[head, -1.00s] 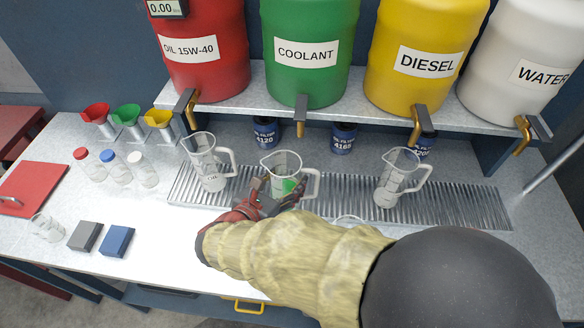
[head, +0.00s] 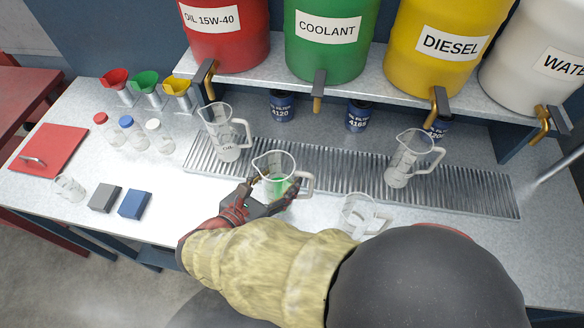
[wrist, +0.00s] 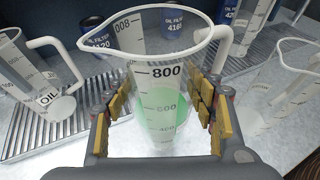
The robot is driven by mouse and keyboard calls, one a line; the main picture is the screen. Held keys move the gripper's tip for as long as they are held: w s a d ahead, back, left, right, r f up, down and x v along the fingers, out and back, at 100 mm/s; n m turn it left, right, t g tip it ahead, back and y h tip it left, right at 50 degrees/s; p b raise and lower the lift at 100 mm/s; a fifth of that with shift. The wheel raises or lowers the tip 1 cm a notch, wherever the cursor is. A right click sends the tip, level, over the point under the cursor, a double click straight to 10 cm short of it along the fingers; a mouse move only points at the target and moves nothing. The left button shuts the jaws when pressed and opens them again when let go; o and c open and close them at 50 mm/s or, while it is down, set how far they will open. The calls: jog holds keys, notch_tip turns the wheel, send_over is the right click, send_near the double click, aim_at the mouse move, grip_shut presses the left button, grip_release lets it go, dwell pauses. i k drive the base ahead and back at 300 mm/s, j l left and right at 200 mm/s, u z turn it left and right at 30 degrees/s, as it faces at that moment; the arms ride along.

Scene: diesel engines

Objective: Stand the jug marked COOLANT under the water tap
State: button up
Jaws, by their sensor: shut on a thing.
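My gripper (head: 265,203) is shut on a clear jug (head: 273,163) with green in its lower part. In the wrist view (wrist: 165,85) the jug is upright between the fingers, with black scale marks; no name is readable on it. It is over the front edge of the slotted drip tray (head: 340,177), left of centre; I cannot tell how high. The water tap (head: 541,122) is far right, under the white barrel marked WATER (head: 535,50). Another jug (head: 408,160) stands on the tray between the held jug and that tap.
A jug marked OIL (head: 224,135) stands on the tray's left. Another clear jug (head: 362,213) is on the bench near my arm, partly hidden. Oil filters (head: 283,105) stand behind the tray. The tray's right end (head: 485,198) is clear.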

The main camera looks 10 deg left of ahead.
aim_at(483, 195)
jog(key=k+l, duration=0.35)
jog(key=l, duration=0.15)
jog(key=k+l, duration=0.4)
jog(key=l, duration=0.1)
